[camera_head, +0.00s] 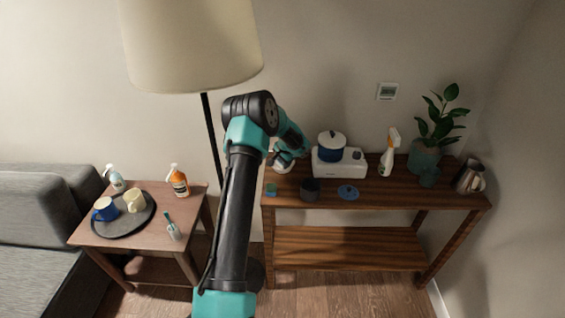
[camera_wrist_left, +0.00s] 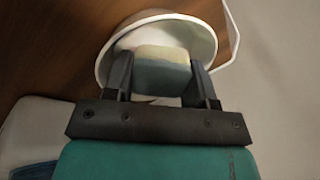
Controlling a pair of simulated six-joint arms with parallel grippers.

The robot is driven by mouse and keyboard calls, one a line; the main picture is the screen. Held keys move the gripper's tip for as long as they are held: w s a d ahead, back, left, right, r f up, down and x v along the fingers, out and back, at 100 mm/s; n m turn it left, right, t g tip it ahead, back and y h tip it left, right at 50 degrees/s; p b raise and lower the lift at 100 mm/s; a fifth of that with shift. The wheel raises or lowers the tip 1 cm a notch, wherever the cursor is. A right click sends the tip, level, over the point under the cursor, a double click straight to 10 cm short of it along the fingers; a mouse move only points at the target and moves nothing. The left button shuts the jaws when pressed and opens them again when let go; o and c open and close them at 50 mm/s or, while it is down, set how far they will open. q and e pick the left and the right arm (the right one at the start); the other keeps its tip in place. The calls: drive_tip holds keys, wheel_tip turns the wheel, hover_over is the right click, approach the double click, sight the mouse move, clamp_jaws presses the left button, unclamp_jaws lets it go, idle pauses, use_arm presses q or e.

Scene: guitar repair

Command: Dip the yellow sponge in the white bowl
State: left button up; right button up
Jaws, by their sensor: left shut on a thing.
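The white bowl (camera_head: 281,168) stands at the left end of the wooden console table, partly hidden by my left gripper (camera_head: 289,157) in the head view. In the left wrist view, the bowl (camera_wrist_left: 207,42) opens around the fingertips. My left gripper (camera_wrist_left: 159,72) is shut on the yellow sponge (camera_wrist_left: 163,54), which is pale yellow on one side and grey-blue on the other. The sponge is at the bowl's opening; I cannot tell if it touches the inside. The sponge is not clear in the head view. My right gripper is not in view.
A white appliance (camera_head: 339,163) with a blue pot (camera_head: 332,148) stands right of the bowl. A small teal block (camera_head: 271,190), a dark cup (camera_head: 310,190) and a blue lid (camera_head: 348,192) lie in front. A spray bottle (camera_head: 388,158) and plant (camera_head: 436,127) stand farther right.

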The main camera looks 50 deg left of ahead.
use_arm(q)
drive_tip(key=shift+r, duration=0.1)
drive_tip(key=shift+r, duration=3.2)
drive_tip(key=shift+r, duration=0.15)
drive_tip(key=shift+r, duration=1.85)
drive_tip(key=shift+d, duration=0.1)
